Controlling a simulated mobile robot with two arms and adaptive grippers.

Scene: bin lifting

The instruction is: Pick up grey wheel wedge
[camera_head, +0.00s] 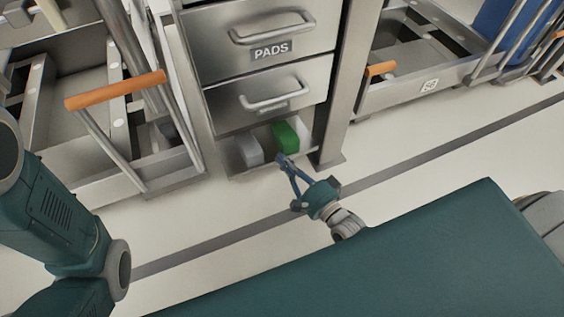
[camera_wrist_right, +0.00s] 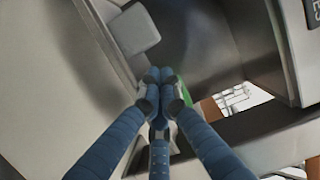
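The grey wheel wedge (camera_head: 249,151) sits at the left in the low open compartment at the bottom of the metal cabinet. A pale grey block, seemingly this wedge (camera_wrist_right: 134,30), shows up and left of the fingertips in the right wrist view. My right gripper (camera_head: 281,158) is at the compartment's front edge, right of the grey wedge and just in front of the green block. In the right wrist view its blue fingers (camera_wrist_right: 161,76) meet at the tips with nothing visible between them. My left arm is at the left of the head view, its gripper out of frame.
A green block (camera_head: 286,137) sits right of the grey wedge; a sliver of green (camera_wrist_right: 187,96) shows behind my fingers. A drawer labelled PADS (camera_head: 270,52) and another drawer are above. Metal carts with orange handles (camera_head: 115,89) flank the cabinet. Floor in front is clear.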

